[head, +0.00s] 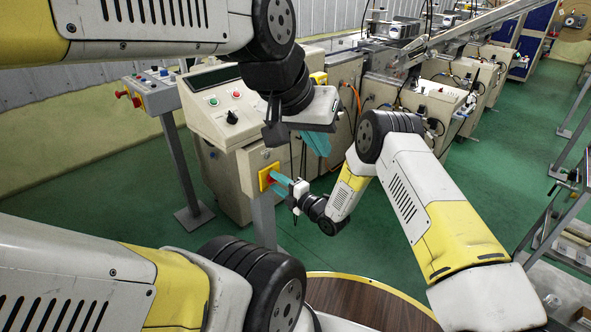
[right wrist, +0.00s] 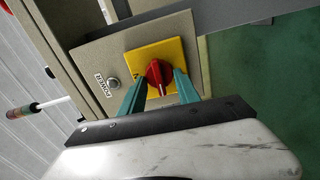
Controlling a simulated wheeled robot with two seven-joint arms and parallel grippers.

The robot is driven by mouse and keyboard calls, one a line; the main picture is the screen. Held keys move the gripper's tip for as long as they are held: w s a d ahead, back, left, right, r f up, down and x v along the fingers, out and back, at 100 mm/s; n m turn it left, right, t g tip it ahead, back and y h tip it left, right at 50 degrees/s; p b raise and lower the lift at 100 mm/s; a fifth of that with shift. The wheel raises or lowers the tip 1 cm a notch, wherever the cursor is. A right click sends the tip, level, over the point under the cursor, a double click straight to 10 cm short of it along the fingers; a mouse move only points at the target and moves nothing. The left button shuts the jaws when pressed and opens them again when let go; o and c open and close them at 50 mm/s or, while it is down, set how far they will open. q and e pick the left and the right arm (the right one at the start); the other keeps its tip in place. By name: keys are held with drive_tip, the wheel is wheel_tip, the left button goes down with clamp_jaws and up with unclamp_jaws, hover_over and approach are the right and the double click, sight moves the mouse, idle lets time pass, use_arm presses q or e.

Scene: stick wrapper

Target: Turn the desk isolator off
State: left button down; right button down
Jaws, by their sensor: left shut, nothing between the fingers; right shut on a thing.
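The desk isolator is a yellow square plate (head: 264,177) with a red rotary knob, on the beige desk's lower panel. In the right wrist view the yellow plate (right wrist: 180,50) and red knob (right wrist: 157,72) show clearly. The knob's ridge runs roughly up and down that picture, with a pale mark at its lower end. My right gripper (head: 274,179) has its teal fingers on either side of the knob, shut on it; in the head view they mostly hide the knob. My left gripper (head: 317,146) is shut and empty, hanging above and right of the isolator, apart from it.
A sloped control panel (head: 226,107) with buttons and a black knob tops the desk. A small round fitting (right wrist: 113,84) beside a POWER label sits next to the plate. A pedestal box with red buttons (head: 150,90) stands left. Green floor (head: 120,185) is clear there.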

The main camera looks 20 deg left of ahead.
drive_tip(key=shift+n, duration=0.3)
drive_tip(key=c, duration=0.9)
unclamp_jaws()
drive_tip(key=v, duration=0.8)
drive_tip(key=shift+a, duration=0.1)
